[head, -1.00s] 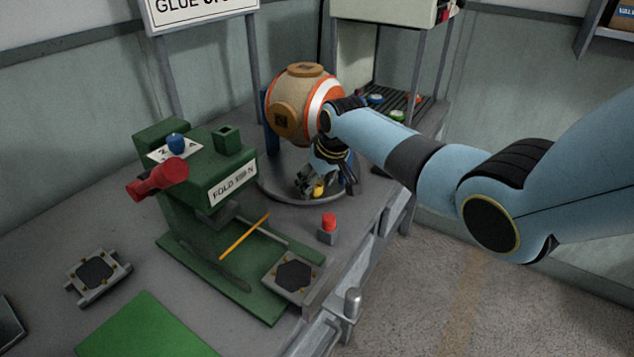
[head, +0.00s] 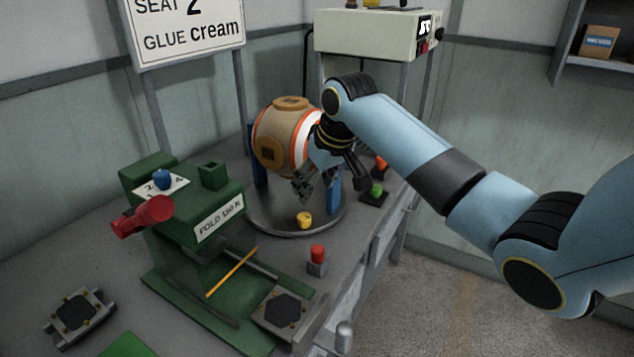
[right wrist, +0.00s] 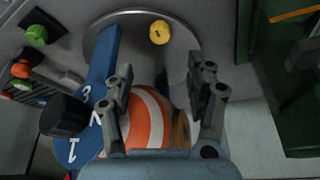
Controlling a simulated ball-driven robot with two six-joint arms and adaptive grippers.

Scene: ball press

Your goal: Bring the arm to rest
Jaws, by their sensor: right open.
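My right arm (head: 400,140) reaches in from the right over the bench. Its gripper (head: 318,186) hangs in front of the tan, orange and white ball (head: 275,135), above the round grey turntable. The gripper is open and empty. In the right wrist view its two fingers (right wrist: 164,80) stand wide apart, with the orange-striped ball (right wrist: 150,118) showing between and behind them. A small yellow knob (head: 305,220) sits on the turntable below the gripper, apart from it; it also shows in the right wrist view (right wrist: 159,32). My left gripper is not in view.
A green press (head: 190,215) with a red handle (head: 142,216) stands left. A red button (head: 317,253) is near the bench edge. A blue post (head: 333,197) and green knob (head: 376,189) are close to the gripper. Open floor (head: 450,310) lies right.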

